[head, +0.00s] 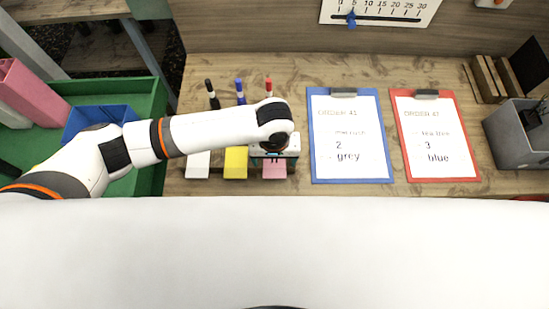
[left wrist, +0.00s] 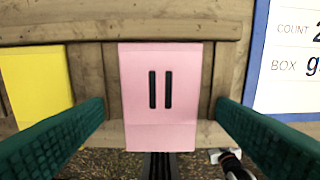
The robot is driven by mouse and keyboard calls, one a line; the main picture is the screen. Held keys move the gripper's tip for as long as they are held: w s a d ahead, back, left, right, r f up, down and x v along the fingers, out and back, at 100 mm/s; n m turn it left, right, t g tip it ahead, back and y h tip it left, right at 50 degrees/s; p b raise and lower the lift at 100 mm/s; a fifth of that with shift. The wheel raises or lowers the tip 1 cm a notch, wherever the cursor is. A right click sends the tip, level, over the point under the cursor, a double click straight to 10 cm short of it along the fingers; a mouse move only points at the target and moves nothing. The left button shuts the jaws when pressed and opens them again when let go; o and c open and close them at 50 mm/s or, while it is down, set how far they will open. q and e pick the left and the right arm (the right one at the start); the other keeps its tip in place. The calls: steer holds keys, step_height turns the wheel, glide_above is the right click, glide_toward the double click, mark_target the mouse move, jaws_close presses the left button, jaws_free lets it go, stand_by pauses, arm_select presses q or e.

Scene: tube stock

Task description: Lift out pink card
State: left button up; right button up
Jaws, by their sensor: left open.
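The pink card (head: 275,172) is at the right end of a row of three cards near the table's front edge, partly hidden under my left gripper in the head view. In the left wrist view the pink card (left wrist: 160,70) shows two upright black bars and sits between wooden strips. My left gripper (head: 272,157) is over the card. Its green fingers (left wrist: 160,110) are open, one on each side of the card and apart from it. My right gripper is not in view.
A yellow card (head: 235,163) and a white card (head: 198,165) are left of the pink one. Black, blue (head: 240,91) and red markers stand behind. A blue clipboard (head: 350,173) and a red clipboard (head: 437,172) lie to the right. A grey bin (head: 515,135) is at far right.

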arm_select(q)
steer(key=c, duration=1.1)
steer(key=shift+o, duration=0.2)
